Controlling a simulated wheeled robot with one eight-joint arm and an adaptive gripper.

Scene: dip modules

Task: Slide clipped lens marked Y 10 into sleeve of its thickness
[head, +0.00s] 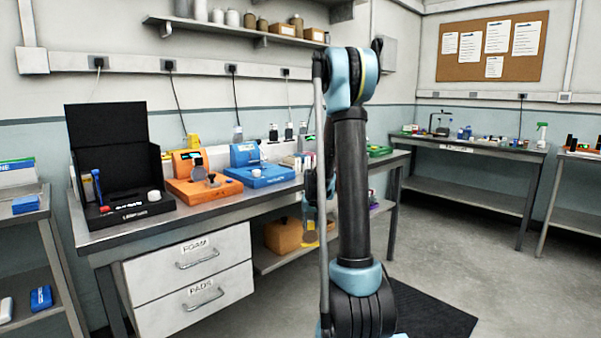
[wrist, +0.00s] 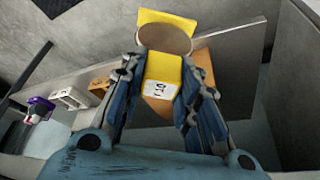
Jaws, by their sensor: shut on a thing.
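My gripper (wrist: 163,72) is shut on a yellow clip (wrist: 163,75) with a white label reading Y 10. A round brownish lens (wrist: 165,39) sits at the clip's far end, beyond my fingertips, with yellow showing behind it. In the head view the lens (head: 311,238) hangs in front of the workbench, below its top, beside my arm, which hides much of my gripper. In the wrist view a purple piece (wrist: 40,104), a white block (wrist: 68,98) and an orange-brown block (wrist: 99,87) lie to the left. I cannot tell whether any is a sleeve.
The workbench (head: 130,233) carries an open black case (head: 108,140), an orange device (head: 188,165) and a blue device (head: 250,158). Drawers marked FOAM and PADS are below. A cardboard box (head: 284,236) stands on the lower shelf. Open floor (head: 470,255) lies to the right.

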